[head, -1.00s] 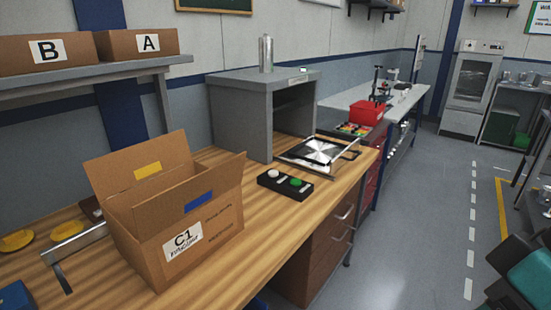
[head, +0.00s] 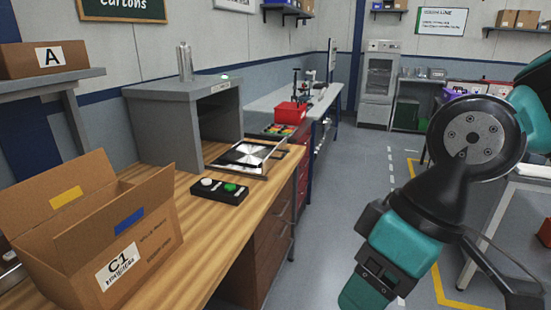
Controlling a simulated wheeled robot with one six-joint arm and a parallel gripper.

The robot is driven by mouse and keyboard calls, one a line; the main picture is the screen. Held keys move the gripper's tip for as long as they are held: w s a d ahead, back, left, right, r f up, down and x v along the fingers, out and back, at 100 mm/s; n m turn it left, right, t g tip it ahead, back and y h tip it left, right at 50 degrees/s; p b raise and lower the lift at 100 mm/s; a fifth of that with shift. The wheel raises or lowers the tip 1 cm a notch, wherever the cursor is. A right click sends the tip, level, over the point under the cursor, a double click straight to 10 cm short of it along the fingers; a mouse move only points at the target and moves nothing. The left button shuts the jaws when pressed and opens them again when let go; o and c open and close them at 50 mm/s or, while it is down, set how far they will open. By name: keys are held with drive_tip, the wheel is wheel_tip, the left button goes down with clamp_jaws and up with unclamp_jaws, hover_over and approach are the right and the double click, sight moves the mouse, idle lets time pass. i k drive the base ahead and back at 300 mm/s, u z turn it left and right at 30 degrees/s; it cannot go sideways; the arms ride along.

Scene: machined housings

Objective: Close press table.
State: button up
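The press table (head: 247,154) is a flat slide with a dark plate and a shiny disc on it. It sticks out of the open front of the grey press housing (head: 158,118) on the wooden bench. A bar-like handle (head: 279,153) runs along its outer right edge. My arm, in black and teal, is at the right, over the aisle and apart from the press table. The fingers of my gripper cannot be made out in this view.
A black button box (head: 220,191) with a white and a green button lies in front of the press. An open carton marked C1 (head: 145,250) stands at the front left. A red bin (head: 291,113) is on the bench beyond. The aisle floor is clear.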

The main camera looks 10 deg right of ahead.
sight(256, 158)
drive_tip(key=z, duration=0.3)
drive_tip(key=i, duration=1.1)
drive_tip(key=u, duration=0.5)
